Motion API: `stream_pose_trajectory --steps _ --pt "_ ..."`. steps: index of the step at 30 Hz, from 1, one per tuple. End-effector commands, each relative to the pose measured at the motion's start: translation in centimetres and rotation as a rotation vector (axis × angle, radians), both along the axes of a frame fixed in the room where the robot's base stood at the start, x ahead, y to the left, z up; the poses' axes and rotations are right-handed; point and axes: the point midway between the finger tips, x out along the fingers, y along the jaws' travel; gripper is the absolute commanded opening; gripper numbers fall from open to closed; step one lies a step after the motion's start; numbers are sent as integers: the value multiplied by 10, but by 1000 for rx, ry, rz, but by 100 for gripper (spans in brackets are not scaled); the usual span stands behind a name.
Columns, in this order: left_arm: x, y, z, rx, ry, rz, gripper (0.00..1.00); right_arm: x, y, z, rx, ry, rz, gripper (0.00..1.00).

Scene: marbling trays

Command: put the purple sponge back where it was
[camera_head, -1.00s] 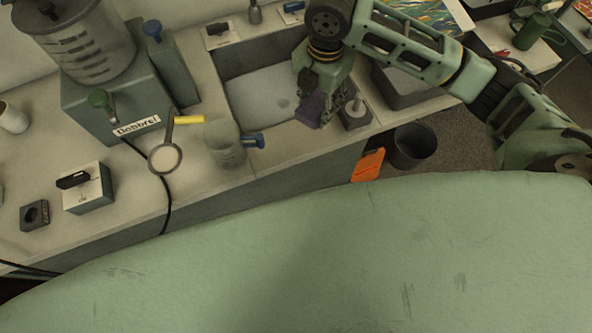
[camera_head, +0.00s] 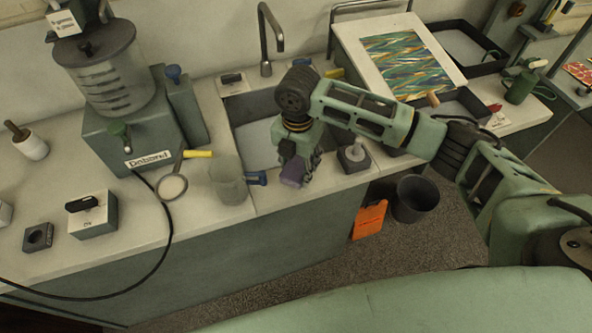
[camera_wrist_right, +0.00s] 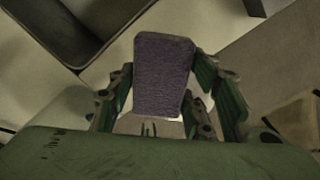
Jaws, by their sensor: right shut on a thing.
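The purple sponge (camera_head: 292,173) is in my right gripper (camera_head: 299,172), which hangs over the front edge of the sink (camera_head: 240,112). In the right wrist view the sponge (camera_wrist_right: 163,73) stands between the two green-padded fingers of the right gripper (camera_wrist_right: 172,95), which are shut on it. It is held in the air; what lies straight below it is partly hidden by the arm. My left gripper is not in view.
A dark bin (camera_head: 415,199) and an orange board (camera_head: 369,219) are below the counter front.

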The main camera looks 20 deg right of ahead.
Motion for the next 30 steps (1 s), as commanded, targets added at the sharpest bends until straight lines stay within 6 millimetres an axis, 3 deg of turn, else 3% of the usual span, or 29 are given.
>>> stream_pose_trajectory --steps 3,6,12,18,23,24,30 --pt "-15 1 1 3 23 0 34 4 2 -4 -1 -1 0 36" --pt "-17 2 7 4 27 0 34 3 3 -16 -1 4 -1 36" --pt "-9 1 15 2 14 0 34 4 2 -41 -1 0 0 36" --pt "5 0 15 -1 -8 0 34 4 2 -43 -1 -2 1 36" --pt "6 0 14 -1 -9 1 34 4 2 -46 -1 -2 0 36" --pt "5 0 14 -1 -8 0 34 4 2 -47 -1 -2 0 47" --pt "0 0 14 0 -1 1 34 4 2 -46 -1 -2 0 65"
